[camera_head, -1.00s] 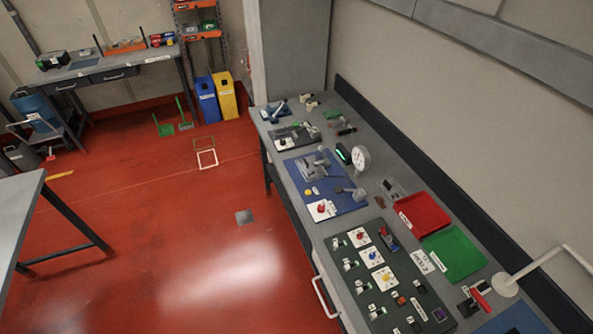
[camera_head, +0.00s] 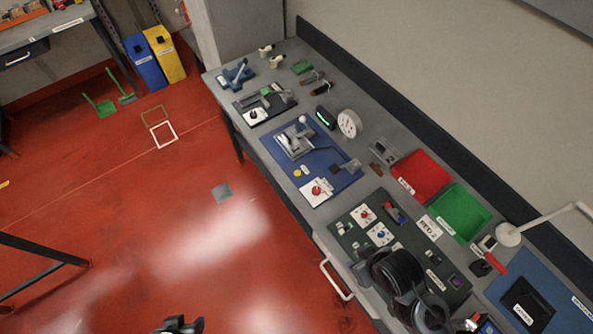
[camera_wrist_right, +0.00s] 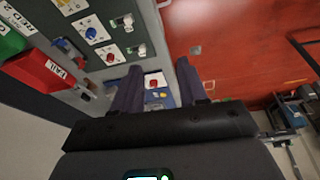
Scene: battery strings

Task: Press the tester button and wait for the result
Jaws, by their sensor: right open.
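A red button (camera_head: 316,190) sits on a white card at the front of the blue mat (camera_head: 345,181); a small yellow button (camera_head: 297,173) is beside it. In the right wrist view the red button (camera_wrist_right: 153,83) shows between the fingers, beyond their tips. My right gripper (camera_wrist_right: 158,75) is open and empty, apart from the button. In the head view the black right wrist (camera_head: 395,275) covers part of the dark green panel (camera_head: 345,218); its fingertips are not clear there. A black end of my left arm (camera_head: 182,326) shows at the bottom edge, its jaws unclear.
The panel carries cards with red (camera_head: 362,214) and blue (camera_head: 381,235) knobs. A metal fixture (camera_head: 296,138) stands on the blue mat. A dial gauge (camera_head: 349,123), red tray (camera_head: 420,176) and green tray (camera_head: 459,212) are behind.

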